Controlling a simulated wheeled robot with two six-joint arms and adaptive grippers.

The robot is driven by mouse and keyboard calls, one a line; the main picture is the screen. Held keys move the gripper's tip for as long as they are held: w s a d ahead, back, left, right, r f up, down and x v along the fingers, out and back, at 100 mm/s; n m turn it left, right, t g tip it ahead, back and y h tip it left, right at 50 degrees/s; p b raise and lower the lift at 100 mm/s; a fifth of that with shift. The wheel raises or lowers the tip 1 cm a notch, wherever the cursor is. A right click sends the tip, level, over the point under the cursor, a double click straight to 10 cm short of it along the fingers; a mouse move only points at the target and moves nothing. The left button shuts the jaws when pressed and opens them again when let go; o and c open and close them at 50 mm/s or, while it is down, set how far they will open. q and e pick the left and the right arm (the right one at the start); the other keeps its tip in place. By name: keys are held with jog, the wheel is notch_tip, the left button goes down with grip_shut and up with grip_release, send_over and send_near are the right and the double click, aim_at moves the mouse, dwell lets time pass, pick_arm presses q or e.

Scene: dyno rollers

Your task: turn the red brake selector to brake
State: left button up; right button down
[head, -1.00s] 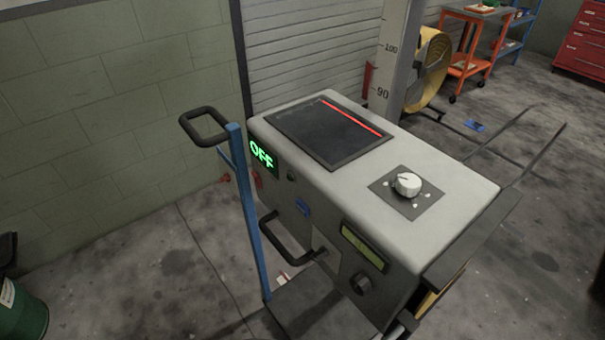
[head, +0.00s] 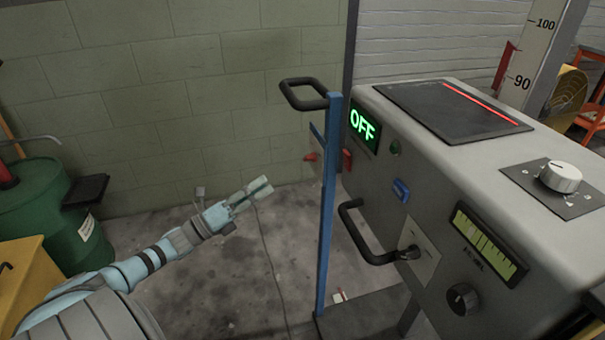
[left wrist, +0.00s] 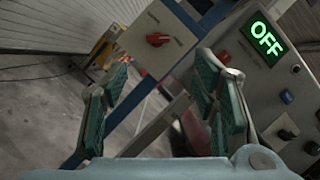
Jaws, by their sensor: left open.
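The red brake selector (left wrist: 158,39) is a red knob on a pale grey panel (left wrist: 140,48) with small markings, at the upper middle of the left wrist view. The knob lies beyond my fingers, apart from them; its markings are too small to read. My left gripper (head: 259,188) is open and empty, reaching in from the left in front of the block wall. Its two green-padded fingers (left wrist: 165,95) frame the lower middle of the left wrist view. My right gripper is not in view.
The grey console (head: 440,150) stands right, with a green OFF display (head: 362,125), black handle (head: 371,258) and white dial (head: 560,177). A blue post (head: 328,205) stands at its left. A green drum (head: 42,215) stands far left. Floor between is mostly clear.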

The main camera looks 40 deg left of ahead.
aim_at(305, 159)
pick_arm(q)
jog(key=b+x, duration=0.3)
jog(key=x, duration=0.9)
jog(key=shift+w+a, duration=0.1)
jog(key=shift+w, duration=0.2)
jog(key=shift+w+r, duration=0.1)
jog(key=shift+w, duration=0.2)
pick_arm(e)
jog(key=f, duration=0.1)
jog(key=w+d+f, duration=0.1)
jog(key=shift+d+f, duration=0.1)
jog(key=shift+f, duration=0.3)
